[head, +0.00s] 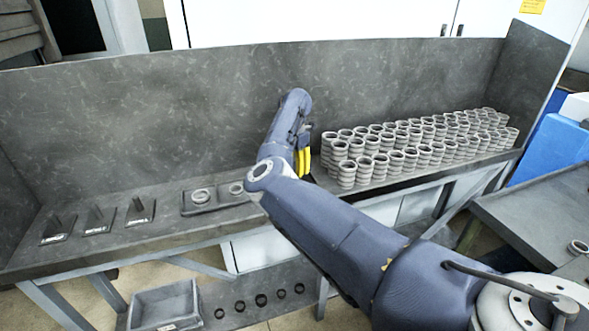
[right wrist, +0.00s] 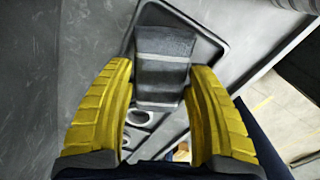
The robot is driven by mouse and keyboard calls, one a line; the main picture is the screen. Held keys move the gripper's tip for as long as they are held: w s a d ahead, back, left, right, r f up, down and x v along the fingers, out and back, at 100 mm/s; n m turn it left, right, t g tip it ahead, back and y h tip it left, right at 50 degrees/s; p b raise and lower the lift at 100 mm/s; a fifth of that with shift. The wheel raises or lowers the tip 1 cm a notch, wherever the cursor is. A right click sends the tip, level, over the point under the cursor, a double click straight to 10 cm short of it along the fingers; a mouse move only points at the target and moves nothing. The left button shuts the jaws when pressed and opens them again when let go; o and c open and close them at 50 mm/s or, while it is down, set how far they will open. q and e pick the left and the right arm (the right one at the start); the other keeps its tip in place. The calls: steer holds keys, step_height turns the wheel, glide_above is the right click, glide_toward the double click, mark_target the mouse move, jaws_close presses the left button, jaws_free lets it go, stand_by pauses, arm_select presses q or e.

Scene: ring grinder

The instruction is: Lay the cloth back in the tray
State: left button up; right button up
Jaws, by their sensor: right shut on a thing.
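My right gripper (head: 303,160) has yellow fingers and points down over the bench, left of the stacked rings. In the right wrist view its two fingers (right wrist: 160,92) are shut on a folded dark grey cloth (right wrist: 164,68). The cloth hangs between the fingertips. A dark tray with a raised rim (right wrist: 221,40) shows behind the cloth in that view. I cannot tell whether the cloth touches the tray floor. In the head view my right arm hides the cloth and most of the tray. My left gripper is not in view.
Many stacked metal rings (head: 420,145) stand on the bench to the right. A ring holder (head: 215,206) and several small stands (head: 98,221) are to the left. A grey panel (head: 210,85) closes the back. A grey bin (head: 165,306) stands below.

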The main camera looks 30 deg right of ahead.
mark_target(295, 166)
steer(key=shift+f, duration=0.35)
steer(key=shift+f, duration=0.6)
steer(key=o, duration=1.3)
step_height(295, 166, up, 13)
steer(key=shift+r, duration=0.1)
